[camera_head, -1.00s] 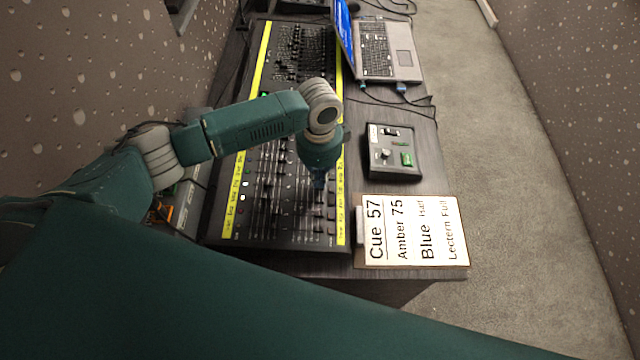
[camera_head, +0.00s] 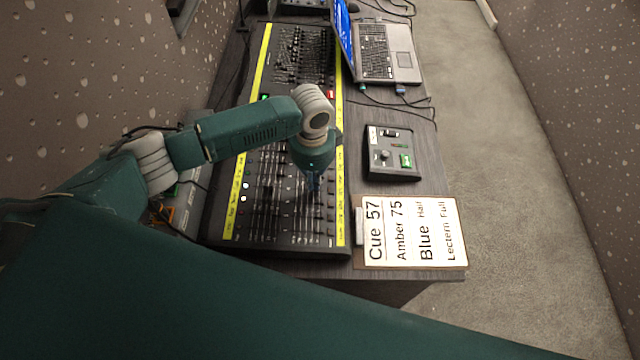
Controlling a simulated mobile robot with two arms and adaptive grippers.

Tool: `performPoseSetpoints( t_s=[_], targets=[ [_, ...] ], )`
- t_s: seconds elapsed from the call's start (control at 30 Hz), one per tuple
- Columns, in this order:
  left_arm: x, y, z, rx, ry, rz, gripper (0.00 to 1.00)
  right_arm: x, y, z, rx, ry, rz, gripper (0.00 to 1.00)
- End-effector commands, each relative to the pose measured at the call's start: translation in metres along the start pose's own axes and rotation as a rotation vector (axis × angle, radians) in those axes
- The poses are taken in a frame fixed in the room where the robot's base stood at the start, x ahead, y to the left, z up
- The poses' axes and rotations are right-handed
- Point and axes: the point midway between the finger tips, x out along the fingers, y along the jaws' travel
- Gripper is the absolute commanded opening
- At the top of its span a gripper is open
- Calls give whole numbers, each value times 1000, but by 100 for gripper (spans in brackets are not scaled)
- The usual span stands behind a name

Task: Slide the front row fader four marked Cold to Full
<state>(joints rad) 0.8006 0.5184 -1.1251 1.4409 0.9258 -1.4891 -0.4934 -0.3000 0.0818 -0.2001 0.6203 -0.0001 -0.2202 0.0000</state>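The lighting desk (camera_head: 228,243) is a long black console on the table, with rows of faders and yellow label strips (camera_head: 340,200). My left gripper (camera_head: 314,190) points down over the near part of the desk, with its tip at the faders (camera_head: 290,215) near the right-hand strip. Its fingers are small and dark here, and I cannot tell whether they are open or shut or touch a fader cap. The strip lettering is too small to read, so I cannot pick out the Cold fader. My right gripper is not in view.
A cue card (camera_head: 410,232) lies at the table's near right corner. A small black control box (camera_head: 392,165) sits beyond it, and an open laptop (camera_head: 388,52) stands farther back. Cables (camera_head: 405,97) run between them. Carpeted floor (camera_head: 490,170) lies to the right.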

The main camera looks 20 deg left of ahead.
Motion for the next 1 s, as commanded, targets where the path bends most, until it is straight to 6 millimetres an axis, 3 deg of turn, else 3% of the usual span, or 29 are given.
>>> performPoseSetpoints(
  t_s=[1.0],
  targets=[
    [-3,1,48,0,-4,2,0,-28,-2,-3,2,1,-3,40]
  ],
)
